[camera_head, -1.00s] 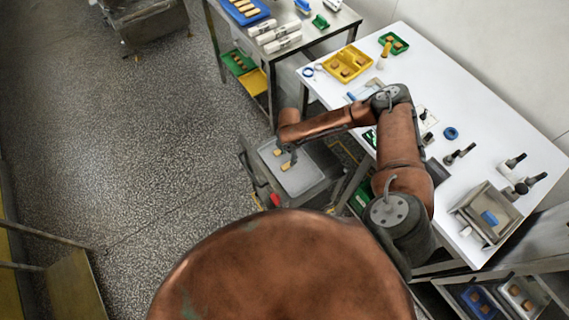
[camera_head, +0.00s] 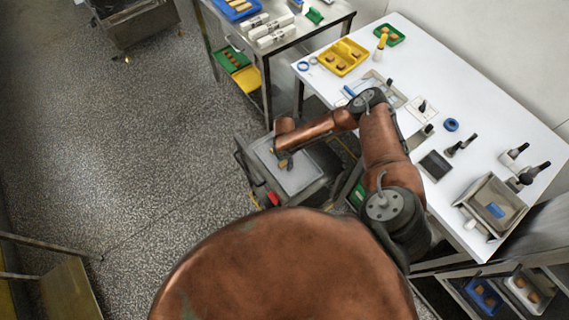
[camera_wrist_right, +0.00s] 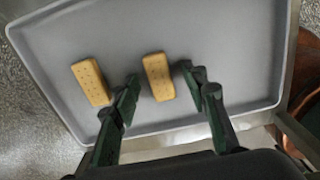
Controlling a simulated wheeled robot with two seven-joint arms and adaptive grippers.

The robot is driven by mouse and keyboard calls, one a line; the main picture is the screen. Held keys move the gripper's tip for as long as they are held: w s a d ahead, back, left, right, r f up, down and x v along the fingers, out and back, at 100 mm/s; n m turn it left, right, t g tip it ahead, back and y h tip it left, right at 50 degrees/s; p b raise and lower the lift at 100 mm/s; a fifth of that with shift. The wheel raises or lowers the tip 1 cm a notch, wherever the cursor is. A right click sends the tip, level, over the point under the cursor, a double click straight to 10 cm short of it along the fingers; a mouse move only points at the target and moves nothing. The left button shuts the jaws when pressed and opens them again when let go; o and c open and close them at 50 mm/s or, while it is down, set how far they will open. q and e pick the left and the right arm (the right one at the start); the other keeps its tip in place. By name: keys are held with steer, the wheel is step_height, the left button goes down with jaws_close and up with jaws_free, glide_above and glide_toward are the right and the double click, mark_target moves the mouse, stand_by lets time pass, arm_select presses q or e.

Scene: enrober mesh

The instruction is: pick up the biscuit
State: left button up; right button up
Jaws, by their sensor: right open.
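Two tan rectangular biscuits lie on a grey tray (camera_head: 300,182). In the right wrist view, one biscuit (camera_wrist_right: 158,77) is between the open fingers of my right gripper (camera_wrist_right: 158,84), with a gap on each side. The other biscuit (camera_wrist_right: 91,82) lies to the left, outside the left finger. The tray (camera_wrist_right: 230,40) fills most of that view. In the head view my right gripper (camera_head: 284,160) is low over the tray and largely covers the biscuits. My left gripper is not in view.
A white table (camera_head: 480,110) stands right of the tray, with a yellow tray (camera_head: 343,57), a blue ring (camera_head: 451,125) and a metal bin (camera_head: 489,207). A steel table (camera_head: 262,55) is behind. The speckled floor at left is open.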

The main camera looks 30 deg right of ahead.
steer(key=shift+c, duration=0.6)
steer(key=c, duration=0.9)
steer(key=shift+o, duration=0.2)
steer(key=shift+r, duration=0.1)
